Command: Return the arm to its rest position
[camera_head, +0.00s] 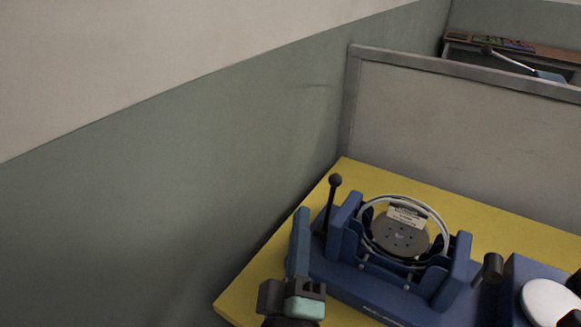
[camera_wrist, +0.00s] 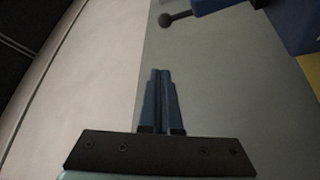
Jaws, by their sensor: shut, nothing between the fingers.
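My gripper (camera_head: 301,212) shows at the bottom of the head view, with its blue fingers pointing up, in front of the left end of a blue machine (camera_head: 385,297). In the wrist view the two blue fingers of my gripper (camera_wrist: 161,72) are together, shut with nothing between them. The fingertips are seen against the grey-green wall (camera_wrist: 215,95). I cannot tell the exact gap between the gripper and the machine. Most of my arm is out of view.
The machine stands on a yellow table (camera_head: 470,212) and carries a round metal disc (camera_head: 400,236) in a ring. A black-knobbed lever (camera_head: 335,181) rises at its left; the knob also shows in the wrist view (camera_wrist: 165,20). A grey partition (camera_head: 450,125) stands behind. A white round piece (camera_head: 548,303) sits at right.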

